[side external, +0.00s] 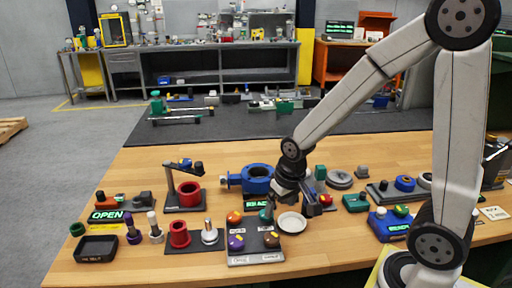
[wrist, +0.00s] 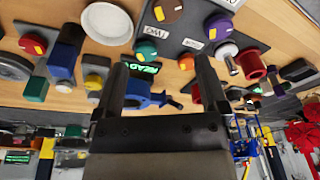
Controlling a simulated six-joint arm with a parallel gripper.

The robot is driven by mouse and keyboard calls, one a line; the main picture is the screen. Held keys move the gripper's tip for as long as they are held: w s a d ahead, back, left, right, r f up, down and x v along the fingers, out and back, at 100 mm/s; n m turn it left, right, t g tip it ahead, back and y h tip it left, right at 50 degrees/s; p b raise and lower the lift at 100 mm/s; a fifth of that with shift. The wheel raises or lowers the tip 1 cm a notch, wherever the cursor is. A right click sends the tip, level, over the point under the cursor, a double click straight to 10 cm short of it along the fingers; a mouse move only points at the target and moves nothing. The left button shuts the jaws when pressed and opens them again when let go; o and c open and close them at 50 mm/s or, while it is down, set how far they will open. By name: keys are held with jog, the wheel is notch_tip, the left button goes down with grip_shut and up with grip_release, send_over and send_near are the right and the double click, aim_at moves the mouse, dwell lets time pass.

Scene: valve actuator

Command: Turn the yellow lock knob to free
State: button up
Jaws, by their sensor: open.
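My gripper (side external: 290,204) points down over the middle of the bench, behind a white dish (side external: 292,222). In the wrist view its two fingers (wrist: 161,78) are wide apart with nothing held between them.
A grey panel (side external: 256,258) with purple, orange, green and brown knobs stands in front of my gripper. A blue ring-shaped body (side external: 258,180) and a green lit display (side external: 256,204) are close on its left. Red cylinders (side external: 189,194) and a black tray (side external: 96,249) stand farther left.

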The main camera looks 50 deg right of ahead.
jog(key=w+d+m, duration=0.3)
jog(key=d+m, duration=0.1)
jog(key=d, duration=0.2)
jog(key=w+d+m+g, duration=0.1)
jog(key=w+d+m, duration=0.2)
jog(key=d+m, duration=0.2)
jog(key=w+d+m+g, duration=0.1)
jog(key=w+d+m, duration=0.3)
jog(key=d, duration=0.5)
jog(key=shift+d+f+m, duration=0.1)
jog(key=shift+f+m, duration=0.3)
jog(key=shift+f, duration=0.1)
jog(key=shift+f, duration=3.8)
jog(key=shift+c, duration=0.2)
grip_shut()
